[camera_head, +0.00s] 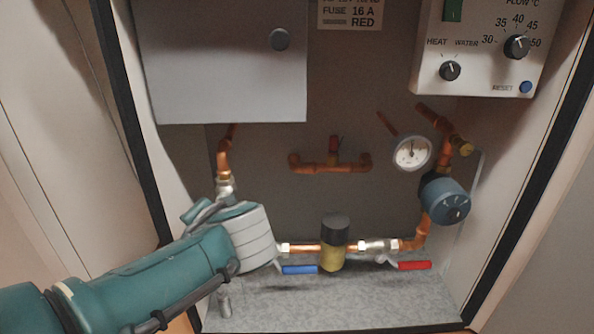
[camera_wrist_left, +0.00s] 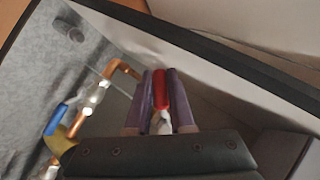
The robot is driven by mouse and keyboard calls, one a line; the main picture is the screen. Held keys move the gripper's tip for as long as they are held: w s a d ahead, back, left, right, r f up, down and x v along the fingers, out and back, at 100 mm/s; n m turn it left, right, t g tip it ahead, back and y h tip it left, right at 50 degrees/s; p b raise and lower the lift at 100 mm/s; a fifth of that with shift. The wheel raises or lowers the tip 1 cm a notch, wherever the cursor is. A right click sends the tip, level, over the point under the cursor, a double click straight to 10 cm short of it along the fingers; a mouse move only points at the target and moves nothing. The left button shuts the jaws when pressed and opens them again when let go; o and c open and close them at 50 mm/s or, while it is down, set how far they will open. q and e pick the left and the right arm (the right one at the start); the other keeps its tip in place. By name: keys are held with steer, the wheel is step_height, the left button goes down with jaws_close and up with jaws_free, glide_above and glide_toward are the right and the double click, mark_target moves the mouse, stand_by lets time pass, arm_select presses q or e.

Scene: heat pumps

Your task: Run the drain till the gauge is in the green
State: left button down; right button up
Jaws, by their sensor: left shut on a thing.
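The round white gauge (camera_head: 412,153) is on the right of the pipework in the head view. Its needle points roughly upward; no green band can be made out. My left gripper (camera_wrist_left: 160,75) is shut on a red lever (camera_wrist_left: 160,92), which stands between its two fingers in the left wrist view. A pale metal fitting (camera_wrist_left: 163,124) shows at the lever's base. In the head view my left wrist hides the fingers and this lever at the cabinet's left side. I cannot tell from the frames how far the valve is open. My right gripper is not in view.
A blue lever (camera_head: 299,269), a filter with a yellow lower part (camera_head: 331,259) and another red lever (camera_head: 414,265) sit along the lower pipe. A blue-grey pump (camera_head: 445,199) is at right. A grey box (camera_head: 222,60) and control panel (camera_head: 484,45) hang above. Cabinet walls close both sides.

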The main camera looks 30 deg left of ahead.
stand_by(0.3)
arm_select(q)
steer(key=c, duration=0.8)
jaws_free()
steer(key=p+v, duration=0.6)
steer(key=v, duration=0.4)
